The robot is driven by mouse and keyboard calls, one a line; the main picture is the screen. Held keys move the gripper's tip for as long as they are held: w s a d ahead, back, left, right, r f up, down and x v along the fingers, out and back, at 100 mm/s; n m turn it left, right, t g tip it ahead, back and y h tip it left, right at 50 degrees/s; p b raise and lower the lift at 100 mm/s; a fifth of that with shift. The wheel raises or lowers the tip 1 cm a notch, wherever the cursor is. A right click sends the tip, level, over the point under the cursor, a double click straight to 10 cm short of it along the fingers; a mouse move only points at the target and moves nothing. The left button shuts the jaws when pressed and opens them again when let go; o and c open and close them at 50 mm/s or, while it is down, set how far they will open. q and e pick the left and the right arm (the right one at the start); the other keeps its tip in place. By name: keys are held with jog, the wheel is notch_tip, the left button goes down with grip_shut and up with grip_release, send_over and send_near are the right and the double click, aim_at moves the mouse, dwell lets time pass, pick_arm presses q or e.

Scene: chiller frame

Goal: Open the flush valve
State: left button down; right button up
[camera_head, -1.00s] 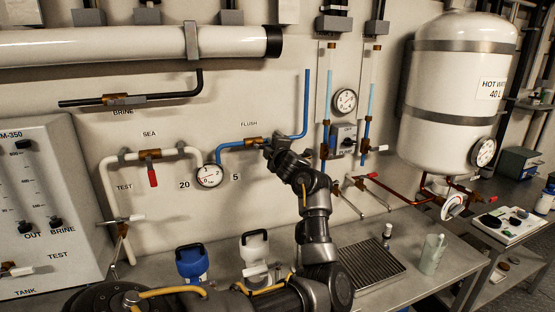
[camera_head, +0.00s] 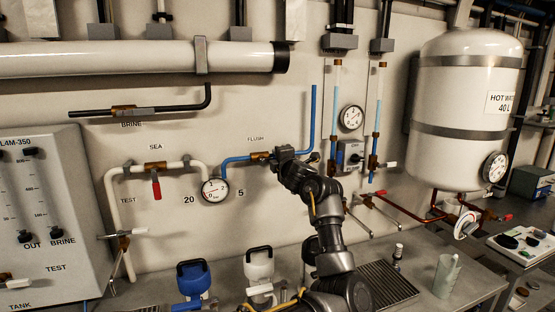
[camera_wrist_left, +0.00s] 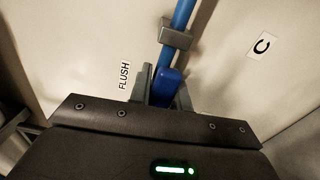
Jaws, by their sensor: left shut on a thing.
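The flush valve (camera_head: 260,156) is a brass body in the blue pipe under the FLUSH label, right of the round gauge. My left gripper (camera_head: 281,155) is at the valve's right side and covers its handle in the head view. In the left wrist view the fingers (camera_wrist_left: 163,92) are shut on a blue handle (camera_wrist_left: 168,80), with the blue pipe (camera_wrist_left: 183,14) and a grey clamp just beyond. How far the handle is turned cannot be told. My right gripper is not in view.
The gauge (camera_head: 214,191) and the sea valve with a red handle (camera_head: 156,188) are to the left. The pump box (camera_head: 351,155) is close on the right. Blue (camera_head: 194,277) and white (camera_head: 259,266) jugs stand below. The bench holds a grate (camera_head: 385,286) and a cup (camera_head: 446,274).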

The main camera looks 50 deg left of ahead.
pick_arm(q)
jog(key=c, duration=1.3)
grip_release()
jog(key=shift+r, duration=0.35)
jog(key=shift+f, duration=0.1)
jog(key=b+v, duration=0.2)
jog(key=v, duration=0.9)
jog(key=shift+b, duration=0.4)
jog(key=shift+a, duration=0.1)
